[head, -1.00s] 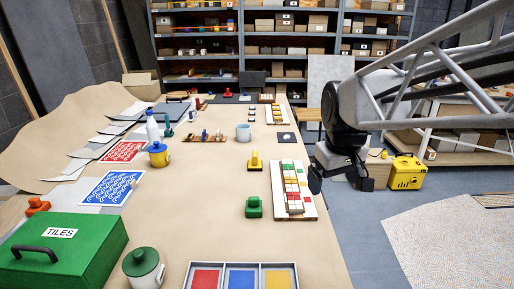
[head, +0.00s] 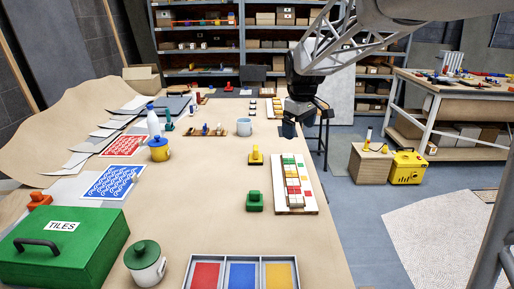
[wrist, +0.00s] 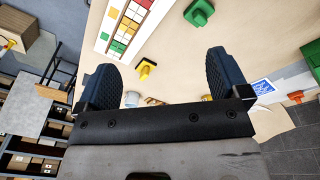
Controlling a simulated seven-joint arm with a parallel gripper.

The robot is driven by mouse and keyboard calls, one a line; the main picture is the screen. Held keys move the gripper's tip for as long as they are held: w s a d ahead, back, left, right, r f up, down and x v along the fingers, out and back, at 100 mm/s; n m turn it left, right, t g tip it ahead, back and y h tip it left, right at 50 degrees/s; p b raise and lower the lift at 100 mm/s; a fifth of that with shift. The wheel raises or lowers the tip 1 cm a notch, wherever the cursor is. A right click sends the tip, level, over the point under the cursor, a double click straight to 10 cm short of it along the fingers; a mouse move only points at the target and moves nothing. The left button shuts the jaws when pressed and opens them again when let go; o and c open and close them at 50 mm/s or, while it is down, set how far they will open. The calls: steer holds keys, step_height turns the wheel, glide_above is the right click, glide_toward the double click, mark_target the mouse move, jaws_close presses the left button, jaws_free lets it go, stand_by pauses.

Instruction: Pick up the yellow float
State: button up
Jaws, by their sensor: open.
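The yellow float (head: 256,158) sits on the table, left of the mosaic panel and beyond a similar green float (head: 254,201). It also shows in the wrist view (wrist: 146,68), between my two fingers and past their tips, with its handle upward. My gripper (head: 307,122) is open and empty. It hangs above the table's right edge, to the right of the yellow float and farther back, well apart from it. The green float (wrist: 198,12) is at the top of the wrist view.
The mosaic panel (head: 306,200) lies to the right of the floats. A grey-blue cup (head: 244,127) stands behind the yellow float. A tray of coloured tiles (head: 206,259) and a green box (head: 75,240) are at the front. The table's middle is clear.

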steer(key=w+a+f+n, duration=0.2)
steer(key=w+a+f, duration=0.15)
steer(key=w, duration=0.65)
steer(key=w+a+f+n, duration=0.2)
steer(key=w+a+f, duration=0.15)
steer(key=w, duration=0.55)
steer(key=n+g, duration=0.1)
steer(key=n, duration=0.4)
glide_above(256, 147)
steer(key=f, duration=1.2)
steer(key=shift+s+d+f, duration=0.15)
steer(key=shift+s+f, duration=0.1)
steer(key=shift+w+a+f, duration=0.2)
steer(key=shift+w+f, duration=0.15)
steer(key=shift+f, duration=0.1)
steer(key=shift+f, duration=1.2)
steer(key=shift+f, duration=0.1)
steer(key=shift+f, duration=2.5)
